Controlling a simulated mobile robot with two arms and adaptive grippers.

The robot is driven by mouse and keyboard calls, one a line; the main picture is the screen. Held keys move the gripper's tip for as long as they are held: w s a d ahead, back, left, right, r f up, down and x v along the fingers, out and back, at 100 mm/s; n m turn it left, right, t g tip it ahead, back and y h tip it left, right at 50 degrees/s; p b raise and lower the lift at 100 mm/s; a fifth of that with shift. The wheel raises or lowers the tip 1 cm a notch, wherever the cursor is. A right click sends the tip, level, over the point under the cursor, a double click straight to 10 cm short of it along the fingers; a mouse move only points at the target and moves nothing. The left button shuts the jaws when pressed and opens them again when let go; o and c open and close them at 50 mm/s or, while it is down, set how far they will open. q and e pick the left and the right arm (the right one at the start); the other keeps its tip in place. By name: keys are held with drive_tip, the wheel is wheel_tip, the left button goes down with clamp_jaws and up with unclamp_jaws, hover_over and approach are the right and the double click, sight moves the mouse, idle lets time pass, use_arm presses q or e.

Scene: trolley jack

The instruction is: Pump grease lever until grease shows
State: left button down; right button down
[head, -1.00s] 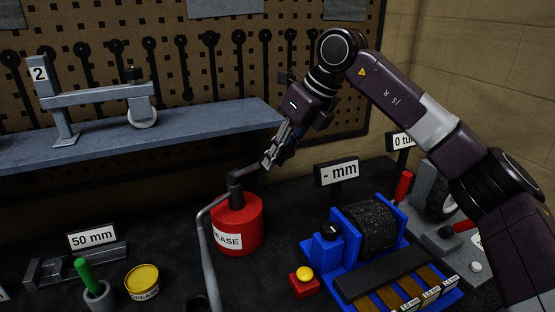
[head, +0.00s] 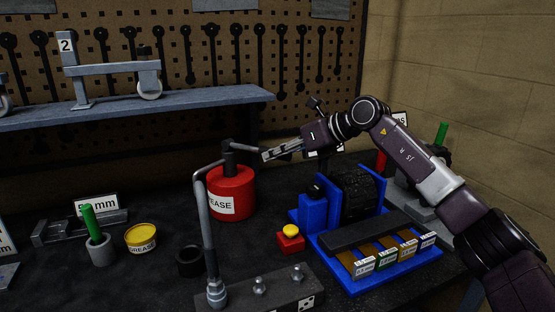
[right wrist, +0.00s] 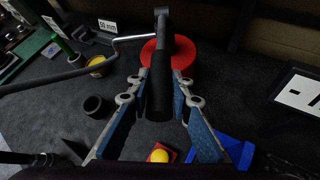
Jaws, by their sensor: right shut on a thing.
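The red grease pump (head: 232,200) stands on the bench, with a dark lever (head: 246,146) at its top sloping slightly down to the right. My right gripper (head: 268,154) is shut on the lever's end. In the right wrist view, the black lever handle (right wrist: 160,88) lies between the fingers of my right gripper (right wrist: 160,76), with the red pump (right wrist: 181,57) beyond. A grey hose (head: 206,230) runs from the pump down to a fitting (head: 216,292) on a dark block. I cannot make out grease at the fitting. My left gripper is not in view.
A yellow grease tin (head: 141,238), a black ring (head: 190,261) and a green-handled tool in a cup (head: 100,250) are at left.

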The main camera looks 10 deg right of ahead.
drive_tip(key=shift+f, duration=0.3)
drive_tip(key=c, duration=1.8)
unclamp_jaws()
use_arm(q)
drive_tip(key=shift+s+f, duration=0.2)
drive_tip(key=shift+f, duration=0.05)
use_arm(e)
drive_tip(key=shift+o, duration=0.3)
drive_tip(key=shift+d, duration=0.1)
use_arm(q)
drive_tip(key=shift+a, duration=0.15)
use_arm(e)
drive_tip(key=shift+d+r, duration=0.1)
drive_tip(key=shift+r, duration=0.05)
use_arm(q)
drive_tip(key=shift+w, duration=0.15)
use_arm(e)
drive_tip(key=v, duration=1.1)
drive_tip(key=shift+s+d, duration=0.25)
drive_tip(key=shift+s, duration=0.1)
